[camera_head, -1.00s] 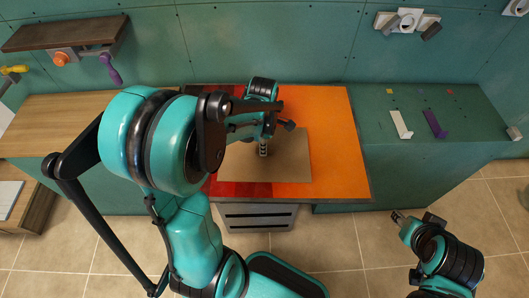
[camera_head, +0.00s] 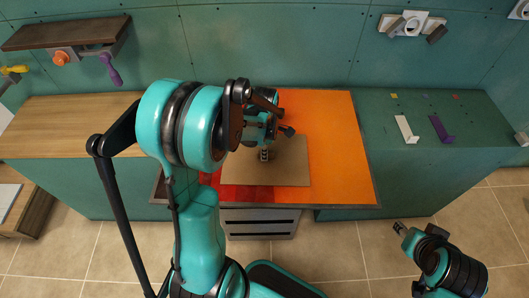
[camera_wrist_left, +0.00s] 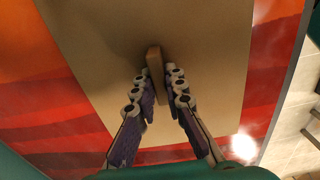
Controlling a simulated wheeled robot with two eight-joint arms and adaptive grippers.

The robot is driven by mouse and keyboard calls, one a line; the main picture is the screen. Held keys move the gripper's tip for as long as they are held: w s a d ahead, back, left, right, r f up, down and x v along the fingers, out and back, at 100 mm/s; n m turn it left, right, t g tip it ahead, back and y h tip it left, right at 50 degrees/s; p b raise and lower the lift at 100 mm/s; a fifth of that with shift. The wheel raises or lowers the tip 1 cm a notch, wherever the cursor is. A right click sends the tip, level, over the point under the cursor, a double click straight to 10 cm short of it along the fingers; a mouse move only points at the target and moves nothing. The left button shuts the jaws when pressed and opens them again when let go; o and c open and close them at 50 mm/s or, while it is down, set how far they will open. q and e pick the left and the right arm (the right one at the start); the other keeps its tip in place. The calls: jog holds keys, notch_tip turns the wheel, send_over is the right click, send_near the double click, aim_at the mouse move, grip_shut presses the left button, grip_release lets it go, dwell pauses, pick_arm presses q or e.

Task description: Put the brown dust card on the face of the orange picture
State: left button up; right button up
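The brown dust card (camera_head: 290,172) is a flat tan rectangle over the face of the orange picture (camera_head: 335,130), with orange and red showing around it. I cannot tell if it rests fully flat. A narrow upright brown tab (camera_wrist_left: 155,60) rises from the card in the left wrist view. My left gripper (camera_head: 265,154) is above the card's middle. In the left wrist view its fingers (camera_wrist_left: 160,78) close in on both sides of the tab and appear to touch it. My right gripper (camera_head: 399,228) is low at the right, away from the picture; its finger gap is unclear.
A wooden counter (camera_head: 60,130) lies left and a green counter (camera_head: 440,160) right, with a white bracket (camera_head: 406,130) and a purple bracket (camera_head: 440,129). A dark shelf (camera_head: 65,33) and a white holder (camera_head: 412,23) are on the green wall.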

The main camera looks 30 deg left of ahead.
pick_arm(q)
jog(key=o, duration=0.4)
jog(key=shift+r, duration=0.1)
jog(key=shift+r+p, duration=0.3)
jog(key=shift+p, duration=0.05)
notch_tip(320, 180, up, 12)
jog(key=f+p, duration=0.1)
jog(key=p, duration=0.3)
jog(key=shift+s+d+r+m+t, duration=1.2)
jog(key=shift+s+d+m, duration=0.65)
jog(key=shift+m, duration=2.1)
jog(key=shift+s+d+r+m+t, duration=1.15)
jog(key=shift+s+d+m, duration=0.6)
jog(key=shift+m, duration=2.25)
jog(key=shift+s+d+r+m+t, duration=1.2)
jog(key=shift+s+d+m, duration=0.65)
jog(key=shift+m, duration=2.1)
jog(key=shift+f, duration=0.1)
